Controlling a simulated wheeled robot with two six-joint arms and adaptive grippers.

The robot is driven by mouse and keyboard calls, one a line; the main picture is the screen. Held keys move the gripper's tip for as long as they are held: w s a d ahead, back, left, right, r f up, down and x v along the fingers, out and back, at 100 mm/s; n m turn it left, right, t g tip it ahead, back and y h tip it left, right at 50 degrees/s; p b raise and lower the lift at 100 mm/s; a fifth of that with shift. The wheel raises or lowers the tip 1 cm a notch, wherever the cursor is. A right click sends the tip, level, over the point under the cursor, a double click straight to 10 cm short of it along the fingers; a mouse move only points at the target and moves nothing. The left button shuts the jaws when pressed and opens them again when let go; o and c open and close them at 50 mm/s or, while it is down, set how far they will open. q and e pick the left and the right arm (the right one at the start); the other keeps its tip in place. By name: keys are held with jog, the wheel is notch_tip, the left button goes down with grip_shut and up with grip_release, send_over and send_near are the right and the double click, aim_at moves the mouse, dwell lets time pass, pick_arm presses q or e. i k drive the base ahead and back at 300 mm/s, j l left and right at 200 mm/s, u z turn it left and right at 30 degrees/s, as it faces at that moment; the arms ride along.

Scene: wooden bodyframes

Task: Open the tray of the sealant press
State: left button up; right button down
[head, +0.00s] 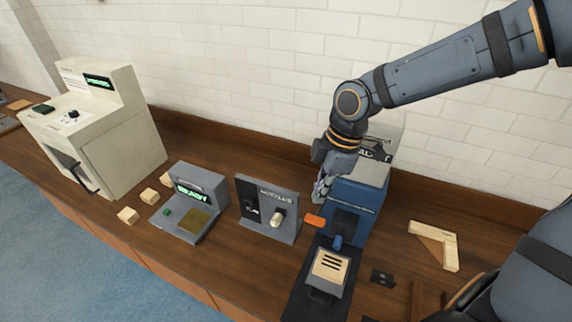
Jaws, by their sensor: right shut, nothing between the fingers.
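The blue press (371,199) stands against the back of the bench, right of centre, with a pale top partly hidden by my arm. Its sign is only partly readable. A dark tray-like base (301,289) reaches forward from its front, carrying a pale slotted block (330,265). A small blue knob (337,242) sits between that block and the press. An orange piece (315,220) sticks out at the press's left side. My right gripper (319,196) is shut and empty, pointing down just above the orange piece; I cannot tell whether they touch. My left gripper is not in view.
A grey panel (287,233) with a white knob stands left of the press. Further left are a grey console (181,228) with a green display, small wooden blocks (128,216) and a cream oven-like machine (131,138). A wooden corner frame (451,253) lies to the right.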

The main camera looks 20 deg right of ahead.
aim_at(328, 273)
jog(key=k+j, duration=1.6)
jog(key=k, duration=0.1)
